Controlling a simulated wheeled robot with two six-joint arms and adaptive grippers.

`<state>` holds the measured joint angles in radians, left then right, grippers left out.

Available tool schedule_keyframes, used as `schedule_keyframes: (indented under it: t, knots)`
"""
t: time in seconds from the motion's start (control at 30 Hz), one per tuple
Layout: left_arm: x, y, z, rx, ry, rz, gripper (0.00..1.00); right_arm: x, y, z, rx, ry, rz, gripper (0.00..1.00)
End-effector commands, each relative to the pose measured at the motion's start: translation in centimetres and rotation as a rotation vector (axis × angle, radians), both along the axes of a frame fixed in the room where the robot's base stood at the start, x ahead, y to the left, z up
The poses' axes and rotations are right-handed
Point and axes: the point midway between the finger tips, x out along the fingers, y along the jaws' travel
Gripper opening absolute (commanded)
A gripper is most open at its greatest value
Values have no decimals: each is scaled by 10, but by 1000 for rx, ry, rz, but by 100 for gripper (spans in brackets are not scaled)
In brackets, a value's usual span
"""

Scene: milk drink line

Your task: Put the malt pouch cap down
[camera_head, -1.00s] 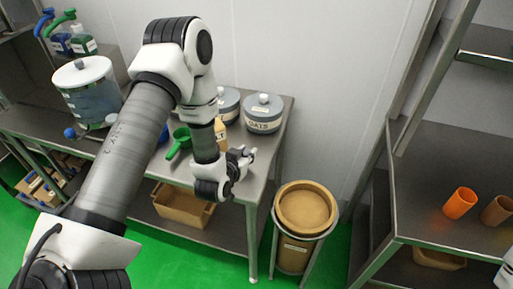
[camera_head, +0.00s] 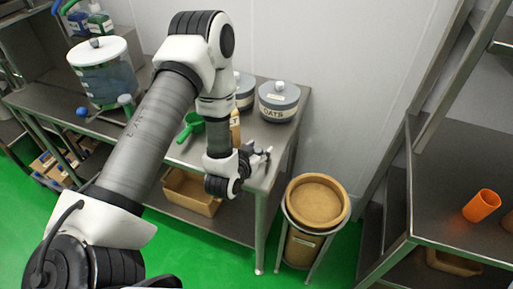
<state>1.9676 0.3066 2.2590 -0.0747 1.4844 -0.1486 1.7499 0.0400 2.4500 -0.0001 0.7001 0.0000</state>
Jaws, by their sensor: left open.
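My left gripper (camera_head: 262,158) is open over the right front part of the steel table (camera_head: 268,135). I cannot see a cap between its fingers, and I cannot make out the malt pouch cap anywhere. A tan pouch or bottle with a partly hidden label (camera_head: 235,128) stands just behind my left wrist, mostly covered by it. My right gripper is not in view.
A grey pot labelled OATS (camera_head: 279,104) and another grey pot (camera_head: 243,92) stand behind the gripper. A green scoop (camera_head: 191,124) lies to the left. A round tan bin (camera_head: 318,200) stands right of the table. An orange cup (camera_head: 482,205) is on the right shelf.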

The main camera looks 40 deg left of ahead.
Motion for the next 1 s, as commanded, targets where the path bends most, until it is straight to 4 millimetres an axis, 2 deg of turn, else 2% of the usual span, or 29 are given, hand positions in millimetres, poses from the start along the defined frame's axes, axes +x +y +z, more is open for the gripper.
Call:
schedule_keyframes:
  t: [0.07, 0.17, 0.33, 0.4, 0.5, 0.7, 0.77, 0.87, 0.97, 1.0]
  knots:
    - [0, 0, 9, 0, -1, 0, 51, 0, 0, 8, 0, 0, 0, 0]
    - [-15, -2, 9, -1, 2, 0, 51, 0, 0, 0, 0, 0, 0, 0]
    - [-57, -9, 24, -4, 3, 1, 51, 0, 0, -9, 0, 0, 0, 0]
    - [-74, -12, 45, 0, 9, -1, 51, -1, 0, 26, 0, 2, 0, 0]
    - [-91, -15, 52, 1, 6, -2, 51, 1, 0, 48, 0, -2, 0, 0]
    - [-109, -17, 52, 0, 5, -1, 51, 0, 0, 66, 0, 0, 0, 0]
    - [-111, -20, 46, -5, 27, -8, 51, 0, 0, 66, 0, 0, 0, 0]
    - [-122, -34, 15, -32, 173, -44, 51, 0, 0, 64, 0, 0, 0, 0]
    - [-151, -55, -31, -71, 436, -90, 51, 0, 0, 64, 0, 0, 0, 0]
    - [-168, -62, -48, -86, 558, -104, 51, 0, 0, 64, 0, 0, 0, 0]
